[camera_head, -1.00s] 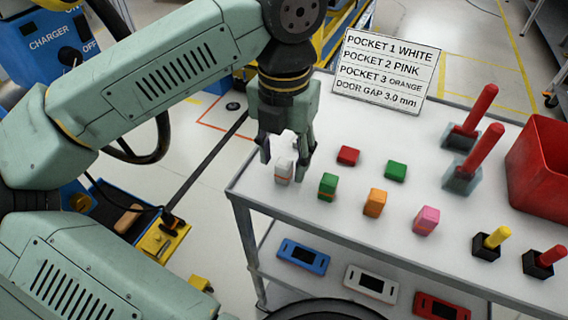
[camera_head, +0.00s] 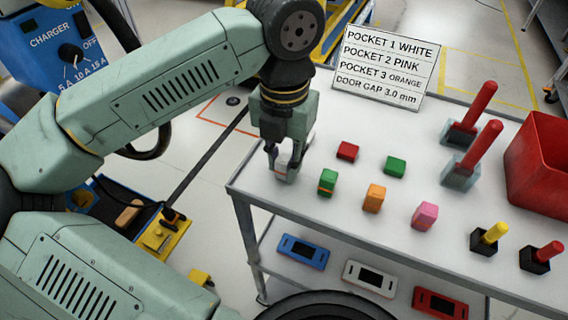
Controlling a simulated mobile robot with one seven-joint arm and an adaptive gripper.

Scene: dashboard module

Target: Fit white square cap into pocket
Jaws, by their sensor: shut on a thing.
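The white square cap (camera_head: 283,160) stands near the left corner of the white table top. My gripper (camera_head: 284,167) points down and is shut on it, with fingers on both sides hiding much of it. I cannot tell whether the cap still touches the table. A sign (camera_head: 388,66) reads pocket 1 white, pocket 2 pink, pocket 3 orange, door gap 3.0 mm. I cannot make out the pocket itself in this view.
Green (camera_head: 327,183), orange (camera_head: 374,199) and pink (camera_head: 424,216) blocks stand right of my gripper. Red-handled pieces (camera_head: 475,155) and a red bin (camera_head: 540,165) are at right. A lower shelf holds blue, white and red panels.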

